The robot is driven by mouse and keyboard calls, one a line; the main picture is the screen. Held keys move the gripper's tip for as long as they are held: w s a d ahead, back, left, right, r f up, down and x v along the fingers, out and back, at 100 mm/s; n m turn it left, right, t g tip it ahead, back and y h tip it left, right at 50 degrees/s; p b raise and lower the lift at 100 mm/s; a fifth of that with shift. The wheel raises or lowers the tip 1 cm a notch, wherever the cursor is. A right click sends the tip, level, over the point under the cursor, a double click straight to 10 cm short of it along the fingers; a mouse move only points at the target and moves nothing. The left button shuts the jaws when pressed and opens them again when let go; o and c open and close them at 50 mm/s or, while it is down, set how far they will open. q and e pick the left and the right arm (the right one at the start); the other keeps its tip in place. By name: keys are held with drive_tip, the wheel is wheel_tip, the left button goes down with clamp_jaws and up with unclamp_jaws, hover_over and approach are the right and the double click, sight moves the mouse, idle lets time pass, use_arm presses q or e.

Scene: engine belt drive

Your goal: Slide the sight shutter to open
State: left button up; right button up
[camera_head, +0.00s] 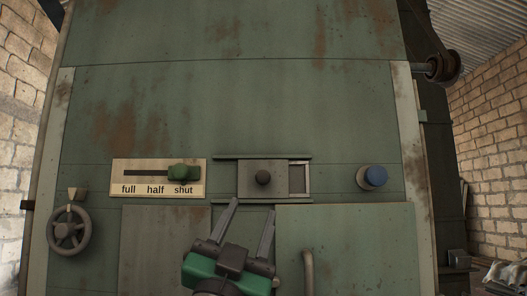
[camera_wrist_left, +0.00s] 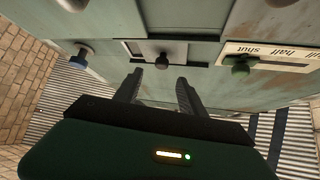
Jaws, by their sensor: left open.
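The sight shutter (camera_head: 252,185) is a grey sliding plate between two horizontal rails on the green machine front. Its round dark knob (camera_head: 263,177) stands out from the plate. A lighter framed gap (camera_head: 299,178) shows at the right of the plate. My left gripper (camera_head: 249,216) is open and empty, just below the shutter, with its fingers pointing up toward it. In the left wrist view, which looks upside down, the knob (camera_wrist_left: 162,61) shows beyond and between the open fingertips (camera_wrist_left: 160,78), apart from them. My right gripper is not in view.
A lever with a green handle (camera_head: 184,173) sits at "shut" on a plate marked full, half, shut, left of the shutter. A blue button (camera_head: 372,177) is at the right. A handwheel (camera_head: 70,231) is at far left. A door handle (camera_head: 308,270) sticks out below right.

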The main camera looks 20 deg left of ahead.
sight(261, 184)
use_arm(q)
drive_tip(key=p+x, duration=0.2)
drive_tip(key=x, duration=0.1)
drive_tip(key=p+x, duration=0.2)
drive_tip(key=x, duration=0.1)
drive_tip(key=p+x, duration=0.2)
drive_tip(key=x, duration=0.1)
drive_tip(key=shift+s+a+r, duration=0.1)
drive_tip(key=shift+s+a, duration=0.05)
drive_tip(key=shift+a, duration=0.15)
drive_tip(key=shift+w+r, duration=0.2)
drive_tip(key=shift+r, duration=0.05)
drive_tip(key=shift+d, duration=0.1)
drive_tip(key=shift+w+d+f, duration=0.1)
drive_tip(key=shift+w+f, duration=0.05)
drive_tip(key=shift+w, duration=0.05)
drive_tip(key=shift+c, duration=1.3)
drive_tip(key=c, duration=0.7)
clamp_jaws()
